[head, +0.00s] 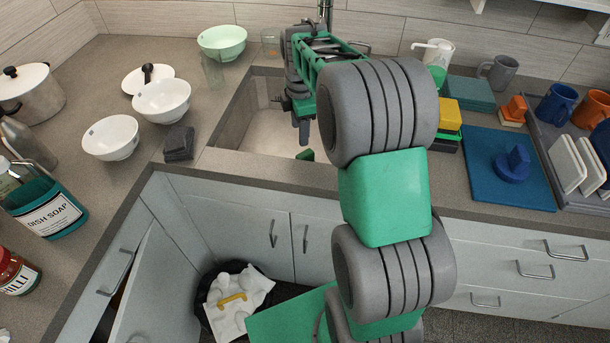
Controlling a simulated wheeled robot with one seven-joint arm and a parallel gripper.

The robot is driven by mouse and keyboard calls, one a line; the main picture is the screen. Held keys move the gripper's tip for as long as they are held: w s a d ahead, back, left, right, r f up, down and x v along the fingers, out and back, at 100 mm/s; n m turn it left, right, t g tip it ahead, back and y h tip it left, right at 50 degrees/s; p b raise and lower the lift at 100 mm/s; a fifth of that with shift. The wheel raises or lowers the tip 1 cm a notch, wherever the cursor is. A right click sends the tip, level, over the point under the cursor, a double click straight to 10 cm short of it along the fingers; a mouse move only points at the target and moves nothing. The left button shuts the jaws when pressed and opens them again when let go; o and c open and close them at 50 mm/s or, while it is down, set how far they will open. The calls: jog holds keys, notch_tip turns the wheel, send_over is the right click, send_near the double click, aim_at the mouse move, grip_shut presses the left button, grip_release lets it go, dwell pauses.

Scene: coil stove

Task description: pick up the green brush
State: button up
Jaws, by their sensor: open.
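No whole green brush shows clearly. A small green piece (305,154) shows low in the sink, just inside its front edge; it may be part of the brush, but I cannot tell. Another green shape (437,75) is partly hidden behind my arm, near the white dispenser. My gripper (296,118) hangs over the sink, pointing down, above and apart from the small green piece. It is open, and I see nothing held in it. My arm hides the right part of the sink.
The sink (236,140) lies under my gripper. White bowls (111,138) and a dark block (179,143) stand left of it.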

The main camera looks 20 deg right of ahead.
aim_at(305, 154)
jog(key=w+d+f+n, duration=0.1)
jog(key=f, duration=0.1)
jog(key=w+d+f+n, duration=0.1)
jog(key=f, duration=0.2)
jog(key=d+f+n+b, duration=0.1)
jog(key=f+n, duration=0.1)
jog(key=f, duration=0.1)
jog(key=shift+w+f+g, duration=0.2)
jog(key=shift+w+g, duration=0.2)
notch_tip(305, 154, down, 7)
jog(key=shift+a+r+p, duration=0.1)
jog(key=shift+a+p, duration=0.05)
jog(key=shift+p, duration=0.45)
grip_shut()
